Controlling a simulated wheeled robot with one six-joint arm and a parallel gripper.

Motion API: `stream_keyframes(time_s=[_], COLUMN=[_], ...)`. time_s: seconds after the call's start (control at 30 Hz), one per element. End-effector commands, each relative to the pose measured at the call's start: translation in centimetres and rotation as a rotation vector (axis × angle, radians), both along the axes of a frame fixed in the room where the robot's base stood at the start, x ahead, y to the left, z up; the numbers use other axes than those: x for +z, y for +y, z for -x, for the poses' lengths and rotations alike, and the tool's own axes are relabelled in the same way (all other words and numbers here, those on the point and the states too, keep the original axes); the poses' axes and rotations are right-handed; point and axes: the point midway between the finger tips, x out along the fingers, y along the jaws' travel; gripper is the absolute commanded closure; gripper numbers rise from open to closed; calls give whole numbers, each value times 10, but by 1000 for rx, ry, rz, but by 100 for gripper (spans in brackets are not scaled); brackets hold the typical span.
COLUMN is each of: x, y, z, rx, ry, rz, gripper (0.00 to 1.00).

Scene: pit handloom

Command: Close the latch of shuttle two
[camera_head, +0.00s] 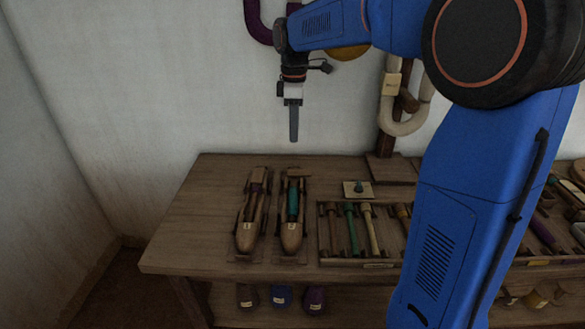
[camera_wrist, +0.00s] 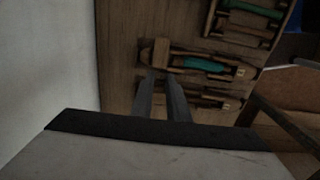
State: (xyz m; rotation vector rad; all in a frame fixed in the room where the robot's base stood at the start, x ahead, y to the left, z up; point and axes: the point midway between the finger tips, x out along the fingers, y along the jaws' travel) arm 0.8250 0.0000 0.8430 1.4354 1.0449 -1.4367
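Two wooden boat-shaped shuttles lie side by side at the left end of the table. The left shuttle (camera_head: 246,234) holds a dark bobbin. My gripper (camera_head: 294,138) points down, empty, well above the table's back edge. Its fingers (camera_wrist: 161,82) are apart.
A tray (camera_head: 323,252) of several coloured bobbins lies right of the shuttles, with a small tagged plate (camera_head: 357,190) behind it. A wooden post with hanging yarn (camera_head: 402,128) stands behind. The table's left end (camera_head: 195,210) is bare. The wall (camera_head: 150,90) is close behind.

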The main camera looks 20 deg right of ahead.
Motion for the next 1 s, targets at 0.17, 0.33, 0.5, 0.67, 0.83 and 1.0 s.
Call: stream_keyframes(time_s=[0.17, 0.33, 0.5, 0.67, 0.83, 1.0], x=[-33, -63, -93, -115, -129, -134], y=[0, 0, 0, 0, 0, 0], z=[1, 1, 1, 1, 0, 0], rx=[-1, -1, -1, -1, -1, -1], ry=[3, 2, 3, 1, 0, 0], rz=[1, 0, 0, 0, 0, 0], gripper=[86, 86, 86, 86, 86, 86])
